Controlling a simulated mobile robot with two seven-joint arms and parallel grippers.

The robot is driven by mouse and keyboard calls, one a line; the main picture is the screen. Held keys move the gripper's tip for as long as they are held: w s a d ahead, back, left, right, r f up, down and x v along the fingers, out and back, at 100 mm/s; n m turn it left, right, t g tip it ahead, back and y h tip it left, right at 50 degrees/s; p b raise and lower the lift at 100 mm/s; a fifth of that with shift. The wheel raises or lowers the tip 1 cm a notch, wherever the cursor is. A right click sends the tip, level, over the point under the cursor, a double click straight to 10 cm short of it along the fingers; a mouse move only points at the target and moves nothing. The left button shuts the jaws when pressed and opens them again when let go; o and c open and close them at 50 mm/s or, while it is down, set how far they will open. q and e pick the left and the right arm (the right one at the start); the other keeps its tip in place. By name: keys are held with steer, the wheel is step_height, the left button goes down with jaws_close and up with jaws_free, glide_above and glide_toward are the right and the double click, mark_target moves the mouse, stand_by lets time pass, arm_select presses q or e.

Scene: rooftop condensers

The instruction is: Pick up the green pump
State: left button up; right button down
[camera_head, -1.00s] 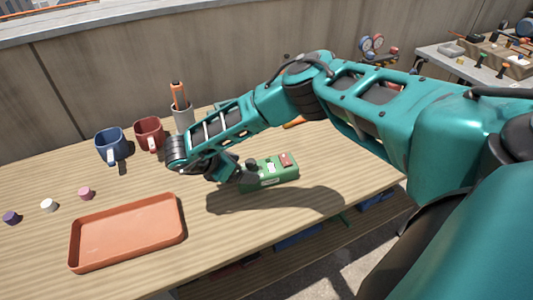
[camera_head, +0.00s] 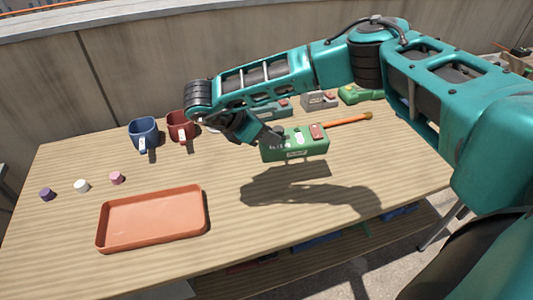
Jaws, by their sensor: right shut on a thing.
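The green pump (camera_head: 300,146) is a box-shaped green body with a red part on top and a pale label on its front. It is held in the air above the wooden table, with its shadow on the tabletop below and apart from it. My right gripper (camera_head: 272,137) is shut on the pump's left end, and the fingertips are partly hidden against it. My left gripper is not in view.
An orange tray (camera_head: 152,244) lies on the table (camera_head: 250,220) at the front left. A blue mug (camera_head: 144,132) and red mug (camera_head: 178,126) stand behind. Small purple, white and pink pieces lie left. A grey device (camera_head: 319,100) and another green device (camera_head: 358,94) stand at the back.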

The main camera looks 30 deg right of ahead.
step_height(320, 180, up, 12)
steer(key=p, duration=0.1)
stand_by(0.6)
steer(key=shift+f, duration=0.1)
